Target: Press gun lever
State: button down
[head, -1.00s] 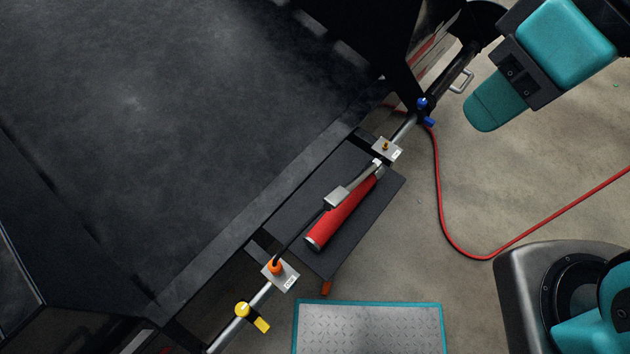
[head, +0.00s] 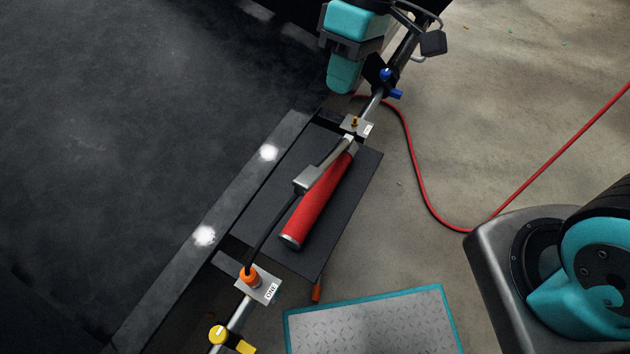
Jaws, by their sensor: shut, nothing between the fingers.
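A red gun (head: 318,203) with a grey metal head lies on a dark plate (head: 365,175), tilted in the picture. A grey lever-like bar (head: 328,165) runs along its upper left side, and a black hose (head: 270,232) leads from it to an orange fitting (head: 250,278). The far sides of the fingers are hidden.
A blue-handled valve (head: 392,91) stands close right of my gripper. A yellow-handled valve (head: 218,334) is at the bottom. A red hose (head: 423,190) curves across the floor. A teal-edged tread plate (head: 375,325) lies below.

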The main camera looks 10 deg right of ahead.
aim_at(312, 177)
jog(key=shift+n, duration=0.3)
jog(key=f, duration=0.1)
jog(key=w+f, duration=0.1)
jog(key=f, duration=0.1)
jog(key=a+f, duration=0.1)
jog(key=f, duration=0.1)
jog(key=shift+w+f+b, duration=0.1)
jog(key=shift+w+b, duration=0.25)
jog(key=shift+b, duration=0.05)
jog(key=shift+f, duration=0.1)
jog(key=b+x, duration=0.1)
jog(key=x, duration=0.8)
jog(key=b+x, duration=0.1)
jog(key=x, duration=0.3)
jog(key=shift+s+f+b, duration=0.3)
jog(key=shift+s+f, duration=0.05)
